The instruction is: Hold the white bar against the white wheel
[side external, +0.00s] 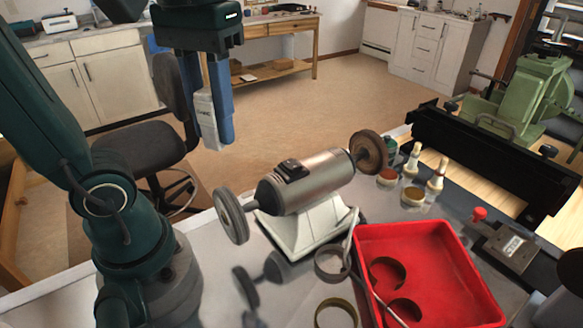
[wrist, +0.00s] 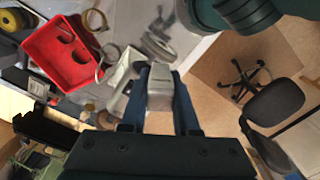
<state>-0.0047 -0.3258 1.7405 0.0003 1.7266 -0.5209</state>
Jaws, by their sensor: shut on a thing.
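The white bar (side external: 204,108) is held upright between the blue fingers of my gripper (side external: 217,138). It also shows between the fingers in the wrist view (wrist: 160,90). My gripper is shut on the bar, above and behind the bench machine in the side view. The white wheel (side external: 231,216) is the pale disc on the left end of the silver motor (side external: 308,180). The bar is well above the wheel and apart from it.
A brown wheel (side external: 368,152) is on the motor's right end. A red tray (side external: 455,250) with rings lies to the right on the bench. Small bottles (side external: 437,175) and a green machine (side external: 535,95) stand farther back. A black chair (side external: 140,147) stands behind the bench.

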